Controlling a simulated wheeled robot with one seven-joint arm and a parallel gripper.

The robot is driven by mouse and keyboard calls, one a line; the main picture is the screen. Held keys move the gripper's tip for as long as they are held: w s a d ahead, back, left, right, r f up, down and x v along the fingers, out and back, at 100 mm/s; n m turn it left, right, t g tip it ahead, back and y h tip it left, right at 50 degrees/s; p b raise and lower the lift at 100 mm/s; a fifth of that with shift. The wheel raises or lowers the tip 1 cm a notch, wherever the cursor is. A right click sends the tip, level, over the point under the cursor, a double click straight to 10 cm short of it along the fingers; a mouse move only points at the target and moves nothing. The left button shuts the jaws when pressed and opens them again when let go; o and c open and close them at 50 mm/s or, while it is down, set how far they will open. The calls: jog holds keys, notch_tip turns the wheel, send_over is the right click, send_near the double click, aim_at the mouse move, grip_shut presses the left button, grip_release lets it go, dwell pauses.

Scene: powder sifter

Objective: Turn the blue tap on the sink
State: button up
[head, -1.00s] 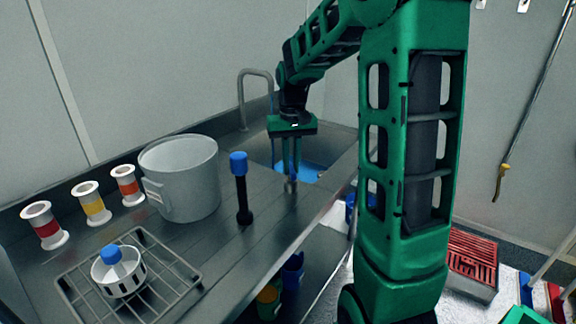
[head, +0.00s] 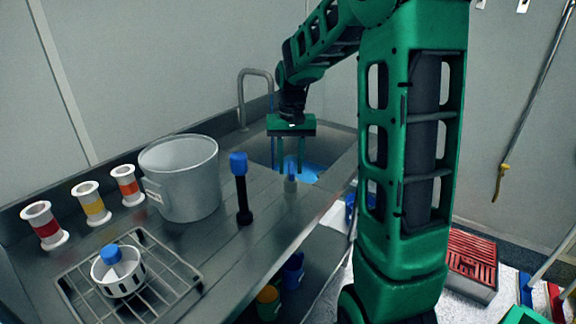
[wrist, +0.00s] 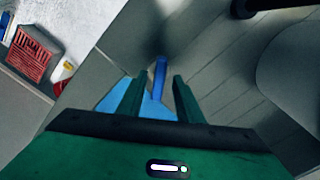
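The sink (head: 335,160) is set into the far end of the steel counter, with a curved grey spout (head: 256,73) behind it. The tap shows as a short grey post with a blue top (head: 290,170) at the sink's near edge. In the wrist view a blue bar (wrist: 160,75) lies between my fingers' lines, clear of both. My gripper (head: 290,175) points down over the sink, and its fingers are spread and empty. It also shows open in the wrist view (wrist: 155,85). Bright blue (head: 312,170) shows in the basin, and a thin blue strip hangs below the spout.
A grey pot (head: 185,180) and a black post with a blue top (head: 241,190) stand on the counter left of the sink. A wire rack (head: 180,275) holds a white cup (head: 118,272). Several coloured spools (head: 92,203) stand along the back.

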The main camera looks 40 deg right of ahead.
aim_at(291, 167)
notch_tip(291, 167, up, 11)
jog(key=shift+f, duration=0.15)
dwell(0.6)
dwell(0.4)
jog(key=s+a+f, duration=0.1)
jog(key=s+f, duration=0.2)
jog(key=s, duration=0.6)
jog(key=s+a+f, duration=0.1)
jog(key=s+f, duration=0.3)
jog(key=s, duration=0.6)
jog(key=s+a+f, duration=0.1)
jog(key=s+f, duration=0.2)
jog(key=s, duration=0.6)
jog(key=shift+s+a+f, duration=0.2)
jog(key=shift+s+f, duration=0.1)
jog(key=shift+s, duration=0.05)
jog(key=shift+w+f, duration=0.25)
jog(key=shift+w, duration=0.4)
